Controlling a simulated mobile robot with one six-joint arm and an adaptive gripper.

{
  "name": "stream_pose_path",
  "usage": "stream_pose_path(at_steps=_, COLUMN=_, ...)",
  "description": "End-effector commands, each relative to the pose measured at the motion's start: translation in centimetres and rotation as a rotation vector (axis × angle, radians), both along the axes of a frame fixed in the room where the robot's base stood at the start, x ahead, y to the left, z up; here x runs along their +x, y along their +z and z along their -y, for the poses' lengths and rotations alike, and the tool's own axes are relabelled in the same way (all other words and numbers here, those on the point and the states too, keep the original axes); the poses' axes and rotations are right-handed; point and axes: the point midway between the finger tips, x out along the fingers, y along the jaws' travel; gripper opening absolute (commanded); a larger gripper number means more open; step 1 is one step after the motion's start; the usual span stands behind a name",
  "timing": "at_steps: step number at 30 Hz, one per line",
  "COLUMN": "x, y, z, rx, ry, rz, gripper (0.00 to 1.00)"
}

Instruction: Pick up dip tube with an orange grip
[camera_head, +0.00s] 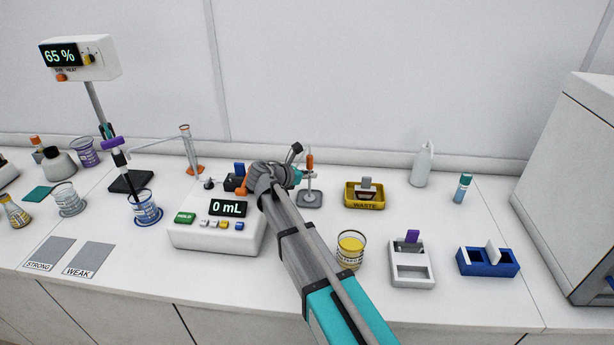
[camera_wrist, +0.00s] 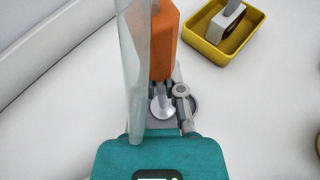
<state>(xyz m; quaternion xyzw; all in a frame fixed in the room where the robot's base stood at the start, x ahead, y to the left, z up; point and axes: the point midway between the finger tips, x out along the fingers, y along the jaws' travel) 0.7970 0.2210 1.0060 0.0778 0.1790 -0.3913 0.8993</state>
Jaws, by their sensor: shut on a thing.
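The dip tube's orange grip (camera_head: 310,162) stands upright above a small grey stand (camera_head: 310,199) at the back of the bench, in the middle of the head view. The orange grip (camera_wrist: 164,45) is large and close in the wrist view. My gripper (camera_head: 299,175) reaches it from the left and is shut on it. In the wrist view my teal gripper body fills the bottom, and a pale, translucent strip runs up beside the grip. The grey stand (camera_wrist: 190,104) is below and behind the grip. The tube's lower end is hidden, so I cannot tell whether it is clear of the stand.
The yellow waste tray (camera_head: 364,203) is just right of the stand. A beaker of yellow liquid (camera_head: 351,250) stands in front, right of my arm. The white dosing unit (camera_head: 215,236) showing 0 mL is left of it. A white bottle (camera_head: 422,166) stands at the back right.

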Motion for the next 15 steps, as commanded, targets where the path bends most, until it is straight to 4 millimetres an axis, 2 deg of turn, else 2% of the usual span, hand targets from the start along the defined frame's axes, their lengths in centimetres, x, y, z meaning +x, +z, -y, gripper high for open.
stream_pose_path(at_steps=8, x=0.0, y=1.0, z=0.0, rx=0.000, ry=0.000, rz=0.000, gripper=0.00)
stream_pose_path(at_steps=15, x=0.0, y=2.9, z=0.0, rx=0.000, ry=0.000, rz=0.000, gripper=0.00)
